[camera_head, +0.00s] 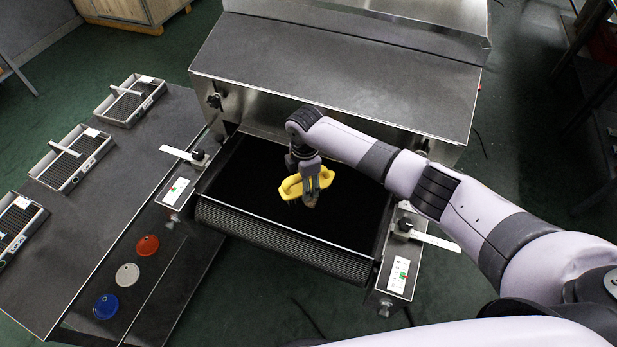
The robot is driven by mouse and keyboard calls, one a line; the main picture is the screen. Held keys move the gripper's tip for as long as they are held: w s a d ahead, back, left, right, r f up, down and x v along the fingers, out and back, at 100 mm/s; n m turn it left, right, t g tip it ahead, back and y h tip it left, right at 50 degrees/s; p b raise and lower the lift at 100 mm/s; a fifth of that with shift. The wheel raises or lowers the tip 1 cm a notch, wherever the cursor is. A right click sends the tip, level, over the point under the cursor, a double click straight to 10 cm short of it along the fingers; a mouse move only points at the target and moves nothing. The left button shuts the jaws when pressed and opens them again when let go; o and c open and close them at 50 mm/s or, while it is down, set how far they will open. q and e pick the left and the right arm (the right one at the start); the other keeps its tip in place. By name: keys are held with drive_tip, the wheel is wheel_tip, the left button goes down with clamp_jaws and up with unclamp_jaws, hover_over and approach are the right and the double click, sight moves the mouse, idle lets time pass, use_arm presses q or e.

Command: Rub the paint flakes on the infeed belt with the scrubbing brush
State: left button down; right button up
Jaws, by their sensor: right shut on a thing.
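The infeed belt (240,196) is a black surface that comes out of the metal dryer. My right gripper (309,194) points down and is shut on the brush. The brush's bristles are hidden beneath its body, and I cannot tell whether they touch the belt. I cannot make out paint flakes on the dark belt. My left gripper is not in view.
The metal dryer hood (340,75) stands behind the belt. Side rails with levers and small panels (398,276) flank the belt. On the left, a dark table (110,200) holds several trays. Red (147,245), white (127,275) and blue (106,306) discs lie near its right side.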

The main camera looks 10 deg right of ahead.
sight(297, 219)
drive_tip(key=s+p, duration=0.1)
drive_tip(key=s+a+p, duration=0.1)
drive_tip(key=s, duration=0.1)
drive_tip(key=shift+a, duration=0.1)
drive_tip(key=shift+s+a+f+p, duration=0.2)
drive_tip(key=shift+s+a+p, duration=0.25)
drive_tip(key=shift+s, duration=0.2)
drive_tip(key=shift+s+a+p, duration=0.4)
drive_tip(key=shift+s+p, duration=0.2)
drive_tip(key=shift+s, duration=0.1)
drive_tip(key=shift+s+a+p, duration=0.35)
drive_tip(key=shift+s+p, duration=0.2)
drive_tip(key=shift+s, duration=0.1)
drive_tip(key=shift+s+a+f, duration=0.1)
drive_tip(key=shift+s+a, duration=0.05)
drive_tip(key=shift+s, duration=0.15)
drive_tip(key=shift+s+a+f, duration=0.1)
drive_tip(key=shift+s+f, duration=0.1)
drive_tip(key=r+p, duration=0.6)
drive_tip(key=shift+w+r, duration=0.1)
drive_tip(key=shift+w, duration=0.15)
drive_tip(key=shift+r, duration=0.15)
